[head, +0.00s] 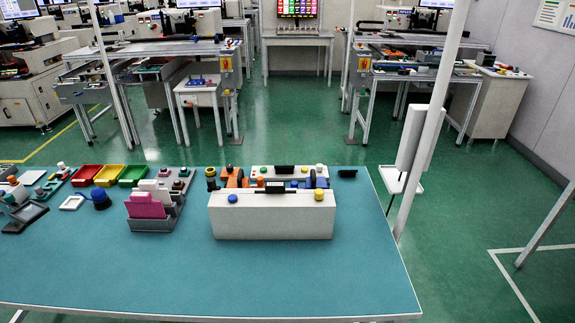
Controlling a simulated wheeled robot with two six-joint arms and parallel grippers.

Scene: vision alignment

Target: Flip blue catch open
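A white box (270,222) stands near the middle of the teal table. A round blue knob-like part (233,198) sits at its top left, and a yellow one (318,194) at its top right. Behind the box, partly hidden by it, are orange parts (233,178) on the left and a small blue part (311,181) on the right. I cannot tell which blue part is the catch, or whether it is open or closed. Neither of my grippers is in view.
The teal table (200,270) is bare in front of the box. On its left are red (86,174), yellow and green bins, a grey holder with a pink piece (146,209), and several small parts. A white post (428,115) rises beyond the right edge.

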